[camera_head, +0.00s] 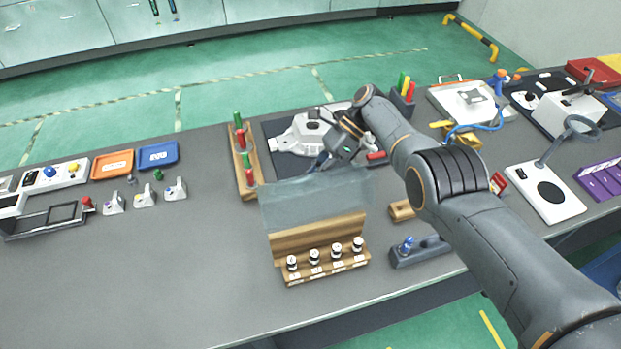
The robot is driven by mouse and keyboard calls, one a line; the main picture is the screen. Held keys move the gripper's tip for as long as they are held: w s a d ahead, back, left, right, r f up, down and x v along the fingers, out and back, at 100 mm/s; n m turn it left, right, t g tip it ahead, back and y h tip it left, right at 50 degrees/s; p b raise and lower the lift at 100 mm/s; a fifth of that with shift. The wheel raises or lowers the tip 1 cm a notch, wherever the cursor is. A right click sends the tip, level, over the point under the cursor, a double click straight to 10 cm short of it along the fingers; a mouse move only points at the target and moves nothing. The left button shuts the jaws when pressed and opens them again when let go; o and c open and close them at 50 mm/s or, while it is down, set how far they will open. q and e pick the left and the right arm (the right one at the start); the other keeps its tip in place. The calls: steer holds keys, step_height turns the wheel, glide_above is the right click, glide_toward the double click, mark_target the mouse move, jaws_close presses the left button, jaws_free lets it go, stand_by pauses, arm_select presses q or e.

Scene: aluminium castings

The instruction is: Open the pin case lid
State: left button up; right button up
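The pin case (290,242) is a wooden case at the table's front middle. Several black-and-white topped pins (314,257) stand in a row along its front. Its clear, bluish lid (300,208) stands raised and tilted at the back of the case, so the pins are uncovered. My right gripper (319,163) is just behind the lid's upper edge, over the front of the casting area. Its fingertips are small and partly behind the lid, so I cannot tell whether they are open or touch the lid. My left gripper is not in view.
A wooden rack (241,157) with red and green pieces stands left of a white casting (303,134) on a dark mat. A grey holder (420,251) with a blue piece lies right of the case. The table's front left is clear.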

steer(key=shift+o, duration=0.3)
steer(key=shift+r, duration=0.75)
step_height(320, 180, up, 7)
steer(key=shift+w+d+f, duration=0.1)
steer(key=shift+r, duration=0.85)
